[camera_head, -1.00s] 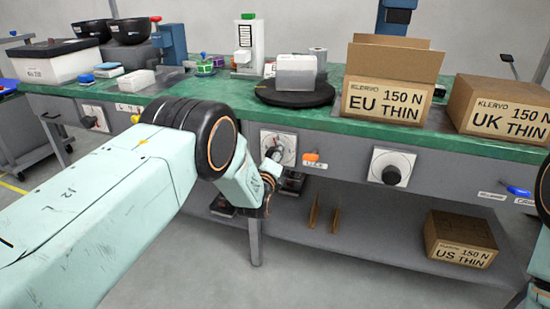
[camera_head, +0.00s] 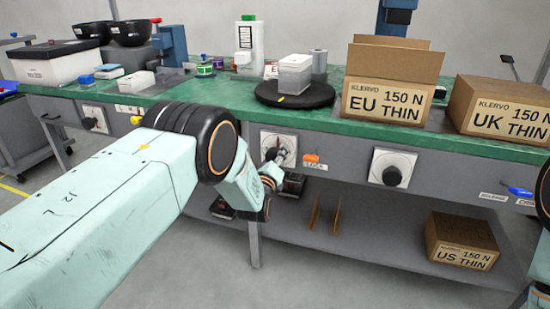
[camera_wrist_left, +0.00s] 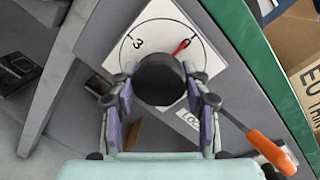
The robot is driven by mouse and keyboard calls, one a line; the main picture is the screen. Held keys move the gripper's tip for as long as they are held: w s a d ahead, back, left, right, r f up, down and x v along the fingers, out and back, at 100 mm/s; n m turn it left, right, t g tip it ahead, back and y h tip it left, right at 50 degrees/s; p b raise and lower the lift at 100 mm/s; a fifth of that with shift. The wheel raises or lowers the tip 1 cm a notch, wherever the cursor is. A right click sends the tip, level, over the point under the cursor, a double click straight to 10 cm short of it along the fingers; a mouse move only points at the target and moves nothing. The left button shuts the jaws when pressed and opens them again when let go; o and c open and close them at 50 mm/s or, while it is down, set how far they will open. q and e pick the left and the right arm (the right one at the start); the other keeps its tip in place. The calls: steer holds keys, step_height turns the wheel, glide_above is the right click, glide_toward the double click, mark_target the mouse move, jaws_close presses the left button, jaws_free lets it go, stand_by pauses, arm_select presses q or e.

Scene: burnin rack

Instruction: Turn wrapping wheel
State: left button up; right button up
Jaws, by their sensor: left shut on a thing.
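The wrapping wheel (camera_head: 312,97) is a dark round turntable on the green bench top, with a yellow mark on its front rim. A pale, translucent box (camera_head: 294,74) stands on it. My left gripper (camera_head: 273,157) is at the bench front below the wheel. In the left wrist view my left gripper (camera_wrist_left: 163,88) is shut on a black knob (camera_wrist_left: 160,76), one finger on each side. Behind the knob is a white dial plate (camera_wrist_left: 150,32) with a 3 and a red pointer. My right gripper is out of view.
A second dial knob (camera_head: 391,175) is to the right on the bench front. The EU box (camera_head: 388,102) and UK box (camera_head: 500,115) stand right of the wheel.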

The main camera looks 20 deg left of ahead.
arm_select(q)
steer(key=o, duration=1.1)
steer(key=shift+o, duration=0.2)
steer(key=s, duration=1.2)
steer(key=shift+d, duration=0.45)
